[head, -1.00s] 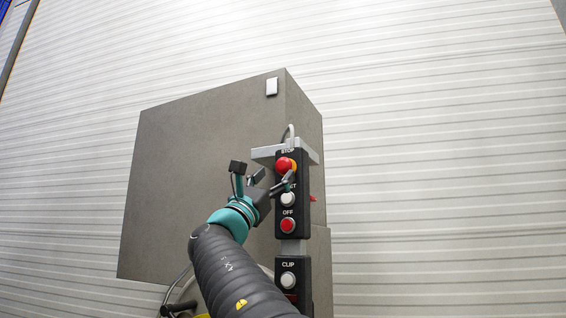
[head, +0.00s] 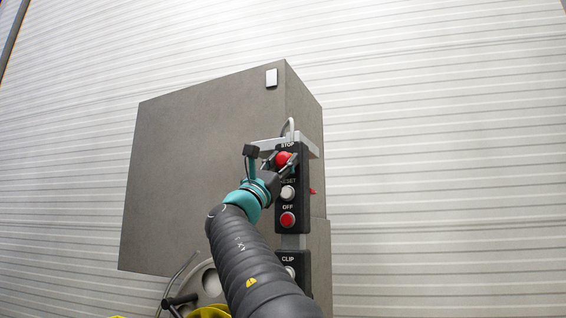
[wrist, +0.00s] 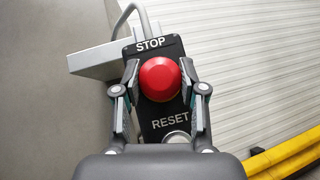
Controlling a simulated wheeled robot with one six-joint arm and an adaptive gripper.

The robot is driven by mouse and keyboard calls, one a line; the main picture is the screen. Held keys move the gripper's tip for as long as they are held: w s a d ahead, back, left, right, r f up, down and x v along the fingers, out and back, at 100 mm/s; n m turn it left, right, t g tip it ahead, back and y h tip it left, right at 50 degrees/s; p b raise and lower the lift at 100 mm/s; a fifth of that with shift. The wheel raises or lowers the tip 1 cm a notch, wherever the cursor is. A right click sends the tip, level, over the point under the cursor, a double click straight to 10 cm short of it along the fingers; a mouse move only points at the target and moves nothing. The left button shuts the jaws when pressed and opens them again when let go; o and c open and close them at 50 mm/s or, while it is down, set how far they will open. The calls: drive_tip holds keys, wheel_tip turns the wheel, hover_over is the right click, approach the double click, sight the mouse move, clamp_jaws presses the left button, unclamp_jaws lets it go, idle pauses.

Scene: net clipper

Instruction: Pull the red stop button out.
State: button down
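The red stop button (head: 283,158) is a round mushroom knob near the top of the black control box, under the label STOP. It also shows in the middle of the wrist view (wrist: 159,79). My gripper (head: 271,157) is at the button, with its fingers open. In the wrist view my gripper (wrist: 158,70) has one finger on each side of the knob, with the fingertips close to its edges. A narrow gap shows on the left; whether the right finger touches cannot be told.
The white RESET button (head: 287,193) and red OFF button (head: 287,220) sit below on the same box. A grey bracket (wrist: 92,62) juts out by the box's top. A large grey cabinet (head: 190,190) stands behind. Yellow tubing (wrist: 290,152) shows at lower right.

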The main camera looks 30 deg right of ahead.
drive_tip(key=shift+s+a, duration=0.35)
drive_tip(key=shift+a, duration=0.15)
drive_tip(key=c, duration=0.6)
unclamp_jaws()
drive_tip(key=shift+a+t, duration=0.2)
drive_tip(key=shift+t, duration=0.1)
drive_tip(key=shift+d, duration=0.1)
drive_tip(key=v, duration=1.2)
drive_tip(key=shift+r, duration=0.1)
